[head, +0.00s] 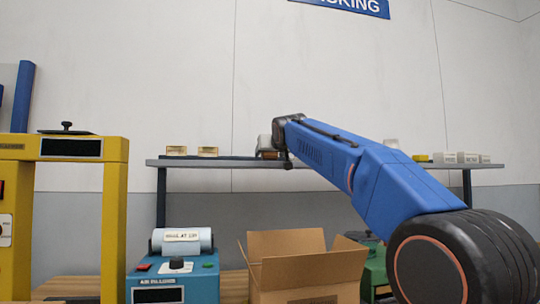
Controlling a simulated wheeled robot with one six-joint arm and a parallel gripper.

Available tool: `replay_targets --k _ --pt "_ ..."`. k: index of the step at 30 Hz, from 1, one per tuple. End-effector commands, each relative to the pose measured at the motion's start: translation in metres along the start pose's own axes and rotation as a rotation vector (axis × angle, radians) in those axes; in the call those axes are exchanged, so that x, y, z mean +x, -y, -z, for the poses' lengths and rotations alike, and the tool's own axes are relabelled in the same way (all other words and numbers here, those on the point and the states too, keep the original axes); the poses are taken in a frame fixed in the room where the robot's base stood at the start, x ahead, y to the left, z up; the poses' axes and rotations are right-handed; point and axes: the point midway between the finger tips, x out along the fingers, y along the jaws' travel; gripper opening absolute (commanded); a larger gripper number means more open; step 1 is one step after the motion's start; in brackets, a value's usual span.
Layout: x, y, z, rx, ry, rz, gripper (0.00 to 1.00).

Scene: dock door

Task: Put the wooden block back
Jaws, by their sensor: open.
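My gripper (273,151) is small and partly hidden by my own wrist at the far end of my blue arm. It is open, at the height of the wall shelf (225,162), near its middle. A pale, tan-edged item shows just at its left; I cannot tell whether the fingers touch it. Two small tan and gold blocks or boxes, one at the left (176,150) and one beside it (208,152), sit on the shelf. I cannot tell for sure which thing is the wooden block.
An open cardboard box (305,270) stands below the shelf, beside a blue air-pillow machine (173,275). A yellow frame machine (118,215) stands at the left. A green device (375,270) is partly behind my arm. Small white boxes (445,157) sit on the shelf's right end.

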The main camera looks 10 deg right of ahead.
Motion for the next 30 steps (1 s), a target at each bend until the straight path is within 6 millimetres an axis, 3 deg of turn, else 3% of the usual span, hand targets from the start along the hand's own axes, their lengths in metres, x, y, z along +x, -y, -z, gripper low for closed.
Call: replay_targets --k 18,30 --pt "-0.099 0.0 0.001 0.0 -0.001 0.001 0.65" --pt "-0.113 0.0 0.0 0.0 0.0 0.0 0.65"
